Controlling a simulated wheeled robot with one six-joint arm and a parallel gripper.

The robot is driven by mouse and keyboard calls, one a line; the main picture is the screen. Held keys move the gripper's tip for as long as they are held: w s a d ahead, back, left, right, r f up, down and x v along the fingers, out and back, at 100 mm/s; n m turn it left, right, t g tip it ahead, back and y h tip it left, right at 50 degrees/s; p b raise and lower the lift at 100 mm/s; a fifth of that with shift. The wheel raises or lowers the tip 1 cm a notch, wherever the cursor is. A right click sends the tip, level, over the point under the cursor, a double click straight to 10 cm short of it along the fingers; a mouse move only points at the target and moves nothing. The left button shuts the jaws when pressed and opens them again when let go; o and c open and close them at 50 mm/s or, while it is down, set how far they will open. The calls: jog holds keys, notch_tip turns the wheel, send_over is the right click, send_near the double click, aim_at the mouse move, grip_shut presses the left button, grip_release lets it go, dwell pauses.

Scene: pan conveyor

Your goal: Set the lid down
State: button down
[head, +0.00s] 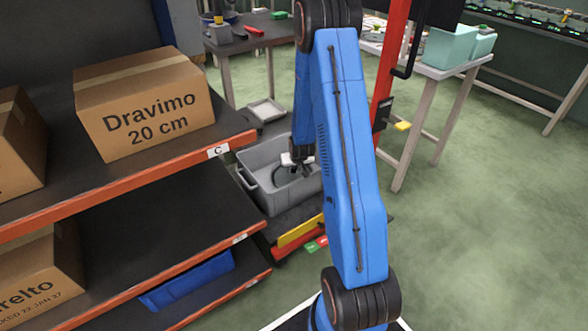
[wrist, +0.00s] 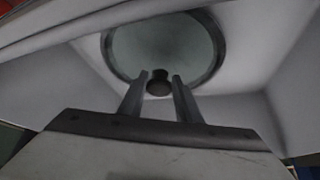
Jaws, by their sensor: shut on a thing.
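The lid (wrist: 125,48) is a round glass pan lid with a dark rim and a dark knob (wrist: 158,88). In the wrist view the knob sits between the two fingers of my gripper (wrist: 158,80), which is shut on it. The lid is inside a grey tote (head: 264,196), over its pale floor. In the head view my gripper (head: 297,165) reaches down into the tote, and part of the lid's dark rim (head: 277,178) shows beside it. My arm and gripper hide some of the lid. I cannot tell whether the lid touches the tote's floor.
A shelf rack with cardboard boxes (head: 145,105) stands at the left, its orange edge close to the tote. A blue bin (head: 190,280) is on its lower shelf. A red post (head: 390,60) and a table with teal bins (head: 450,47) stand right of the tote. Green floor is clear at the right.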

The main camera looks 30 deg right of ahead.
jog(key=c, duration=1.3)
grip_release()
jog(key=shift+s+a+r, duration=0.1)
jog(key=shift+s+r, duration=0.15)
jog(key=shift+r, duration=0.35)
jog(key=s+a+r+n, duration=0.1)
jog(key=s+a+r, duration=0.45)
jog(key=r, duration=0.45)
jog(key=s+a+r+y, duration=0.1)
jog(key=s+a+r, duration=0.5)
jog(key=r, duration=0.4)
jog(key=s+a+r+n, duration=0.1)
jog(key=s+a+r, duration=0.3)
jog(key=s+r, duration=0.45)
jog(key=s+a+r+n, duration=0.1)
jog(key=s+a+r, duration=0.2)
jog(key=s, duration=0.6)
jog(key=s+a+r+n+y, duration=0.1)
jog(key=s+a+r, duration=0.3)
jog(key=s, duration=0.6)
notch_tip(320, 180, up, 2)
jog(key=shift+s+a+r+g, duration=0.1)
jog(key=shift+s+a+g, duration=0.2)
jog(key=shift+g, duration=0.1)
